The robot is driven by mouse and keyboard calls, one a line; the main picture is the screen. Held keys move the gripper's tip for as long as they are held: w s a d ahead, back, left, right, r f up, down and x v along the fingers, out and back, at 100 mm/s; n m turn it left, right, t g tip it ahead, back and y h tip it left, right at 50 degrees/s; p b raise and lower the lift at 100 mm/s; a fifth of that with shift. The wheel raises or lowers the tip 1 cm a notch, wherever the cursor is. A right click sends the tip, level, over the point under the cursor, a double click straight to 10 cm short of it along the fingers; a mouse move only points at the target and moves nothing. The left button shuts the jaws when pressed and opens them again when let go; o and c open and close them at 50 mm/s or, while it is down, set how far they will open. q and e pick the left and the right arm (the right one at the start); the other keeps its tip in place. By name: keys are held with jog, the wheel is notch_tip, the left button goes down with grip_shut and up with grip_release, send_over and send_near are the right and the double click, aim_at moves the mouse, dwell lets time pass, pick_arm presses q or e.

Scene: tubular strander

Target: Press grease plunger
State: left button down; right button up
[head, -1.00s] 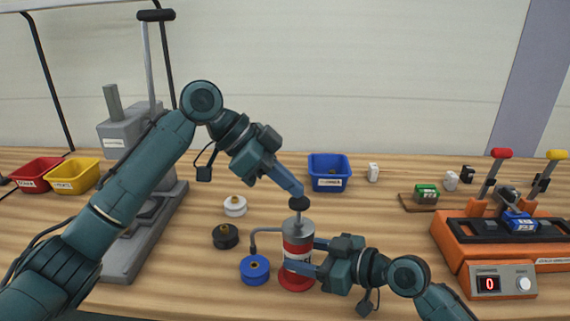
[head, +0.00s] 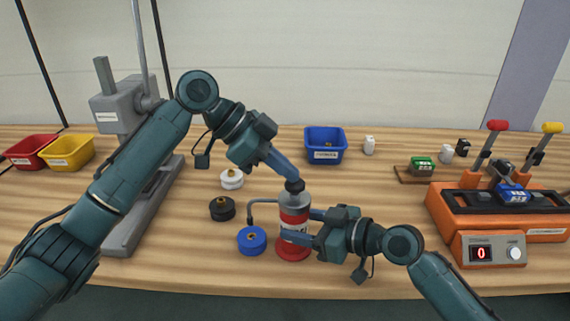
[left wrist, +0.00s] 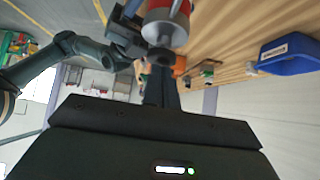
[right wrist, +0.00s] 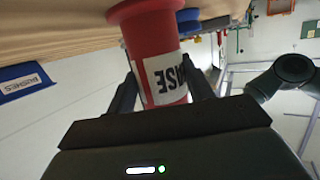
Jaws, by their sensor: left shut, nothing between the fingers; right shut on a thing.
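The grease dispenser (head: 295,202) is a red and grey cylinder with a white label, standing upright on a red base. Its black plunger knob (head: 295,186) sits close to its grey top, with almost no rod showing. My left gripper (head: 288,176) is shut and empty, its tips pointing down onto the knob. My right gripper (head: 298,228) is shut around the body from the right. The right wrist view shows the red body (right wrist: 148,40) between its fingers. A thin grey spout runs left from the dispenser to above a blue round fitting (head: 252,240).
A black fitting (head: 222,208) and a white one (head: 232,179) lie left of the dispenser. A blue bin (head: 325,147) stands behind. An orange fixture (head: 500,222) with levers is at right. A grey press (head: 125,110) and red and yellow bins (head: 68,153) are at left.

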pick_arm(q)
jog(key=d+r+v, duration=0.2)
jog(key=v, duration=1.1)
notch_tip(320, 180, up, 3)
jog(key=shift+f, duration=0.2)
dwell(0.3)
